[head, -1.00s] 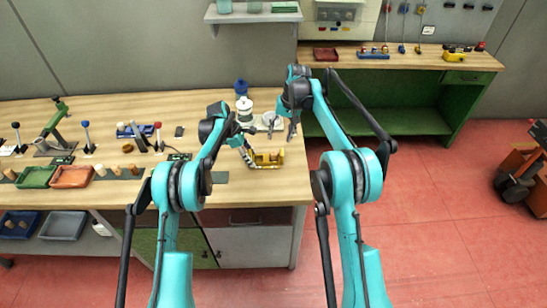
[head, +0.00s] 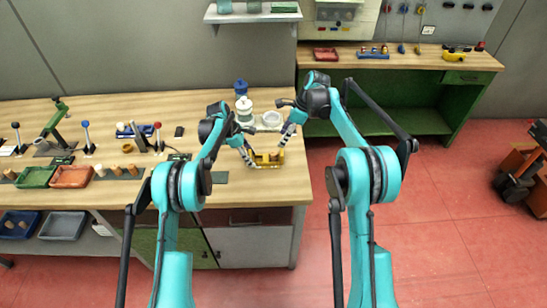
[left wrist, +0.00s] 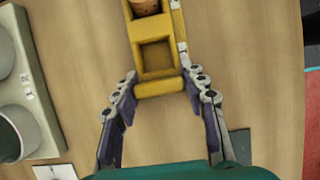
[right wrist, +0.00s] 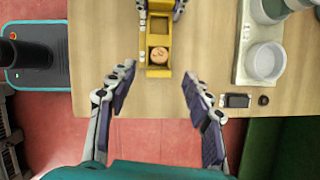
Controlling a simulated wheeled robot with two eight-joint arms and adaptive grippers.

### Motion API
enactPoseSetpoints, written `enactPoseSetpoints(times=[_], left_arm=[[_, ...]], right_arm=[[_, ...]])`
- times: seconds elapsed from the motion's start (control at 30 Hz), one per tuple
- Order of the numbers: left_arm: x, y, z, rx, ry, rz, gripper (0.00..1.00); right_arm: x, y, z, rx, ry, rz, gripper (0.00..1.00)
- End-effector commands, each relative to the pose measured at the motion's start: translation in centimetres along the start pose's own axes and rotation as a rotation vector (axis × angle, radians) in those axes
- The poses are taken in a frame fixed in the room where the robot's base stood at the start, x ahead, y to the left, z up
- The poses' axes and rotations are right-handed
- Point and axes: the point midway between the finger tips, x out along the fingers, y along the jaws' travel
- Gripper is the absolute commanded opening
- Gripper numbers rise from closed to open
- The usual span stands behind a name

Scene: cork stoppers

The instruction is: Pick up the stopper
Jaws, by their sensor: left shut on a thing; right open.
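A round brown cork stopper (right wrist: 159,54) sits in the near compartment of a small yellow holder (right wrist: 157,73) in the right wrist view. The stopper also shows at the top edge of the left wrist view (left wrist: 147,5). The holder's other compartment looks empty. My left gripper (left wrist: 160,85) is shut on the holder's other end, one finger on each side. My right gripper (right wrist: 158,78) is open and empty. Its fingers are spread on either side of the stopper's end of the holder, a little short of it. In the head view, the holder (head: 267,158) is partly hidden.
The holder is at the right end of a wooden bench (head: 290,188). Behind it a pale base (right wrist: 251,70) carries white cups. Farther left are a green tray (head: 36,177), a red-brown tray (head: 72,177) and several corks. Bare wood lies around the holder.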

Motion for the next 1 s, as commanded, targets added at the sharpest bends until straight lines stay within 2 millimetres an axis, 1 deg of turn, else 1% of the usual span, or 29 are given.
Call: enactPoseSetpoints(times=[0.03, 0.1, 0.2, 0.47, 0.7, 0.8, 0.97, 1.0], left_arm=[[0.0, 0.0, 0.0, 0.000, 0.000, 0.000, 0.06], [0.0, 0.0, 0.0, 0.000, 0.000, 0.000, 0.06], [0.0, 0.0, 0.0, 0.000, 0.000, 0.000, 0.06], [0.0, 0.0, 0.0, 0.000, 0.000, 0.000, 0.06], [0.0, 0.0, 0.0, 0.000, 0.000, 0.000, 0.06], [0.0, 0.0, 0.0, 0.000, 0.000, 0.000, 0.06], [0.0, 0.0, 0.0, 0.000, 0.000, 0.000, 0.06], [0.0, 0.0, 0.0, 0.000, 0.000, 0.000, 0.06]], right_arm=[[1.1, 0.0, 0.0, -0.002, 0.000, 0.000, 0.51], [2.3, 0.0, 0.0, -0.003, 0.001, 0.001, 0.51], [3.6, 0.0, 0.0, -0.003, 0.001, 0.001, 0.51], [5.3, 0.0, -0.1, -0.003, 0.001, 0.001, 0.51], [8.9, 0.0, -0.2, -0.005, 0.001, 0.000, 0.51], [9.5, 0.0, -0.2, -0.004, 0.001, 0.000, 0.51], [9.5, 0.0, -0.2, -0.004, 0.001, 0.000, 0.51], [9.5, 0.0, -0.2, -0.004, 0.001, 0.000, 0.43]])
